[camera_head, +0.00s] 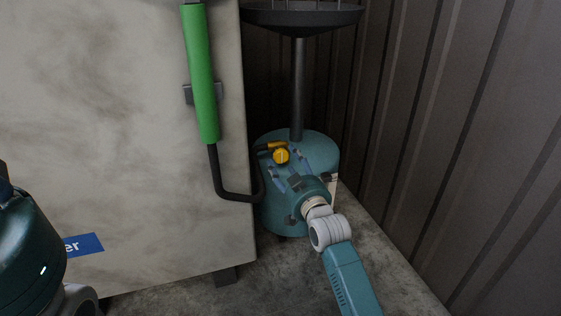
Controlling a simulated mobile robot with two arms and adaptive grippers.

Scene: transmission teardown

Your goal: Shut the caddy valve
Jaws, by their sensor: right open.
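The caddy (321,146) is a teal drum standing in the corner between the pale cabinet and the corrugated wall. Its valve (281,156) shows as a round yellow knob with a pale line across it. A yellow fitting (269,145) sits just behind the knob, beside the black hose. My right gripper (284,166) reaches in from the lower right with its open fingers at the near side of the knob. I cannot tell whether the fingers touch it. The gripper hides much of the drum's front. My left gripper is out of view; only part of my left arm shows at lower left.
The pale cabinet (120,120) fills the left, with a green-sleeved handle (204,80) on it. A black hose (222,182) loops to the drum. A post (298,90) carries a dark funnel pan (305,18) above. The corrugated wall (440,120) closes the right side.

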